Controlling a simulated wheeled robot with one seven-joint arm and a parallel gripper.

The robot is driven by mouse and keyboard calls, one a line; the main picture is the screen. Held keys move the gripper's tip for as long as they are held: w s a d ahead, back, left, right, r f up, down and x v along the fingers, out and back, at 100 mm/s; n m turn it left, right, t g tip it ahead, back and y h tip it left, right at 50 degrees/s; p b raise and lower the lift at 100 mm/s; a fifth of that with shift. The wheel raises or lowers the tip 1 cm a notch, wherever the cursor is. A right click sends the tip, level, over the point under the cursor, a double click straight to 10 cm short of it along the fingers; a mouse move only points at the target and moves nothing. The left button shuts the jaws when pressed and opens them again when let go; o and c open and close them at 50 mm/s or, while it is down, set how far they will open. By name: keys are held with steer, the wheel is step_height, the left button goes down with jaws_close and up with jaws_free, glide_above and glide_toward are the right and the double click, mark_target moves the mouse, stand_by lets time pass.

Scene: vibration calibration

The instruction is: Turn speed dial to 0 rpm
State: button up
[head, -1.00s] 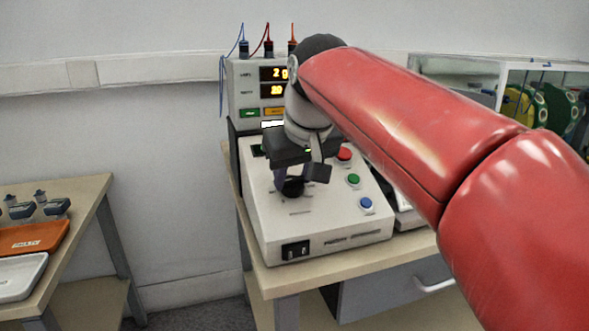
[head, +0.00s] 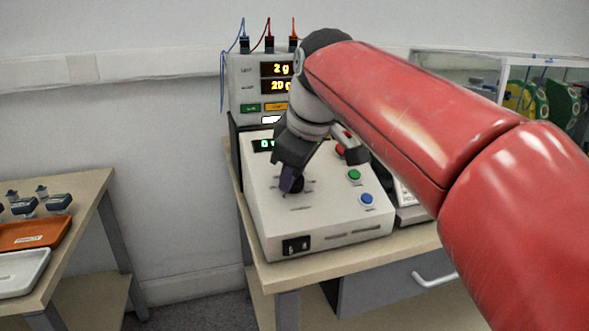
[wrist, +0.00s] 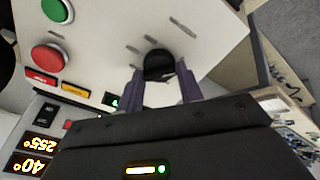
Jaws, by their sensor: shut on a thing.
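The speed dial (head: 297,186) is a black knob on the sloped top of the white control box (head: 270,220). My gripper (head: 290,181) is over it with its purple-grey fingers down at the knob, shut on it and partly hiding it in the head view. The wrist view shows the round black dial (wrist: 158,65) between the tips of the two fingers. The box's small green display (head: 265,144) shows a 0 at its left; my gripper covers the rest of it.
Red (head: 341,151), green (head: 354,175) and blue (head: 366,199) buttons sit right of the dial. A meter unit (head: 243,85) with lit displays and cables stands behind. A side table (head: 95,190) with trays is at the left, across a gap.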

stand_by(0.5)
steer(key=o, duration=1)
steer(key=shift+c, duration=0.2)
steer(key=v, duration=0.7)
steer(key=shift+s+r, duration=0.15)
steer(key=shift+r, duration=0.2)
steer(key=shift+d, duration=0.15)
